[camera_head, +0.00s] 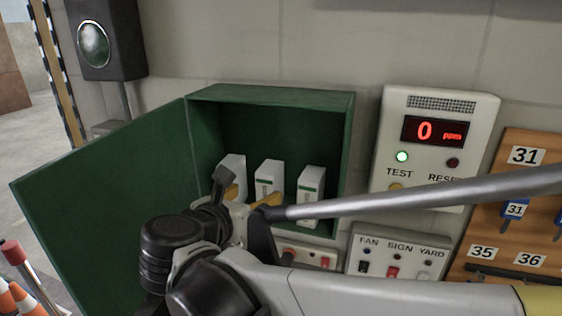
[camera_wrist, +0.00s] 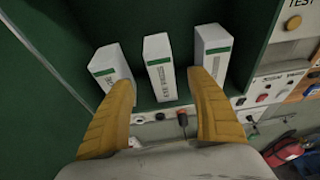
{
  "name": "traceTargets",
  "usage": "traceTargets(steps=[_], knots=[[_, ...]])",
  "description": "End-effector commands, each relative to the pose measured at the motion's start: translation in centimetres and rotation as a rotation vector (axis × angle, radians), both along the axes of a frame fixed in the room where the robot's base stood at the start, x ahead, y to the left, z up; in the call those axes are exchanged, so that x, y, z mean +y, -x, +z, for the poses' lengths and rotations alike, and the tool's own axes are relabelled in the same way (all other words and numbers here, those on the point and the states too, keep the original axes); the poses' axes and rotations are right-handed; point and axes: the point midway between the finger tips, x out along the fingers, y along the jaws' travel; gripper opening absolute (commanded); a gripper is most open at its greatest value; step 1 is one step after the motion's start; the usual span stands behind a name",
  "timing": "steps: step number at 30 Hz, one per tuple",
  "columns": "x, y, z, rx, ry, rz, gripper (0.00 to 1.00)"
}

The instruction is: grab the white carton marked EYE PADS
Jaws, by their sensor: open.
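Three white cartons with green bands stand in a row inside the open green cabinet: a left carton (camera_wrist: 110,68), a middle carton (camera_wrist: 160,66) and a right carton (camera_wrist: 212,48). Their lettering is too small to read surely, so I cannot tell which is marked EYE PADS. They also show in the head view as the left (camera_head: 234,168), middle (camera_head: 268,172) and right (camera_head: 311,186) cartons. My gripper (camera_wrist: 162,80) is open, its yellow fingers pointing into the cabinet. In the wrist view the middle carton appears between the fingertips; contact cannot be told. My arm hides some carton bottoms in the head view.
The green cabinet (camera_head: 270,96) has its door (camera_head: 100,190) swung open to the left. A gas meter reading 0 ppm (camera_head: 435,130) and a FAN, SIGN, YARD switch panel (camera_head: 398,255) are right of it. A numbered key board (camera_head: 525,180) is farther right.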

Motion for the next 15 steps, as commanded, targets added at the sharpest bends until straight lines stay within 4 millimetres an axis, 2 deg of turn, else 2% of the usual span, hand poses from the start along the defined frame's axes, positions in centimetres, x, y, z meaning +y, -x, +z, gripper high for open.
traceTargets(steps=[7, 15], knots=[[-1.4, -3.6, -1.1, -0.001, 0.007, -0.002, 0.67], [-2.4, -5.8, -1.9, -0.001, 0.005, -0.002, 0.67]])
